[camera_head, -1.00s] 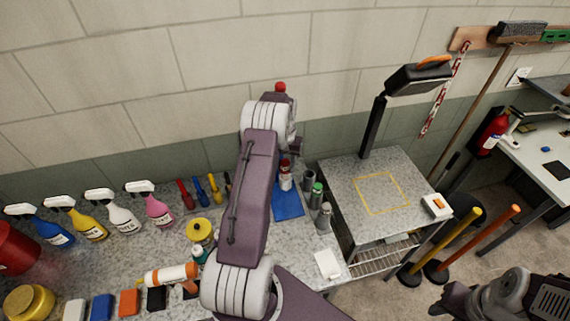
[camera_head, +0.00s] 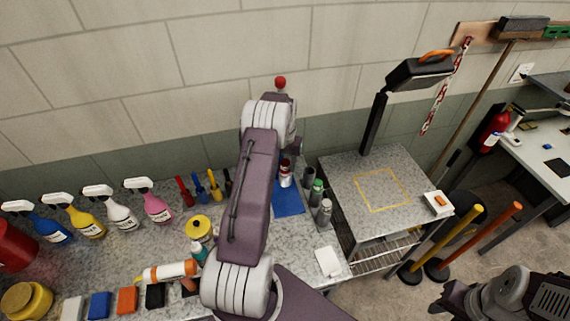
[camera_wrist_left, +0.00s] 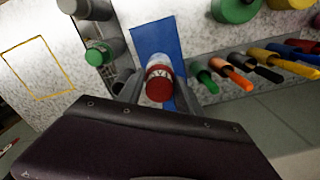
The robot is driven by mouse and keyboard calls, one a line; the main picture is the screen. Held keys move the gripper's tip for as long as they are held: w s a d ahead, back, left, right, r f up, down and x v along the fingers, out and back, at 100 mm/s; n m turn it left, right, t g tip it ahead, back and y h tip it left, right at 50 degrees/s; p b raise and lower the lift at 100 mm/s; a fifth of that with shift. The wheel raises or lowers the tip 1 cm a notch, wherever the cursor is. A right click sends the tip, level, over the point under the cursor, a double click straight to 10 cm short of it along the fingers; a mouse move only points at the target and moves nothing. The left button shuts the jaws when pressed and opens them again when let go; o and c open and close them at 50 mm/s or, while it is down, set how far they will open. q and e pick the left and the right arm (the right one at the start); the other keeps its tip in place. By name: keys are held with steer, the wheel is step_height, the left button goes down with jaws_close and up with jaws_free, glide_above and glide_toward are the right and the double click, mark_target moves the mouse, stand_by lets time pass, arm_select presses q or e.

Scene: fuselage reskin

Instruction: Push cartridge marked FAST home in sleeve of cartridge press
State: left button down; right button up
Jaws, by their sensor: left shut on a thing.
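A cylinder with a red end and a pale label band (camera_wrist_left: 159,84), probably the cartridge, stands over the blue mat (camera_wrist_left: 158,42) in the left wrist view. My left gripper (camera_wrist_left: 157,92) is shut on it, one finger on each side. In the head view the same red-and-white cylinder (camera_head: 285,174) shows just right of my left arm, at the back of the mat. My left arm hides most of the gripper there. A red knob (camera_head: 281,83) shows above the arm. I cannot read the FAST mark or make out the press sleeve. My right gripper is not visible.
Several grey and green-topped canisters (camera_head: 317,192) stand right of the mat. Spray bottles (camera_head: 155,208) and upright coloured tools (camera_head: 200,190) stand left. A speckled stand with a yellow square (camera_head: 382,192) and black post is at the right. A white box (camera_head: 328,262) lies near the front edge.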

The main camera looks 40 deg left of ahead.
arm_select(q)
steer(key=shift+f+b, duration=0.6)
steer(key=shift+f, duration=0.35)
steer(key=c, duration=0.7)
jaws_free()
steer(key=shift+r, duration=0.1)
step_height(320, 180, up, 5)
steer(key=p, duration=0.3)
steer(key=shift+p, duration=0.4)
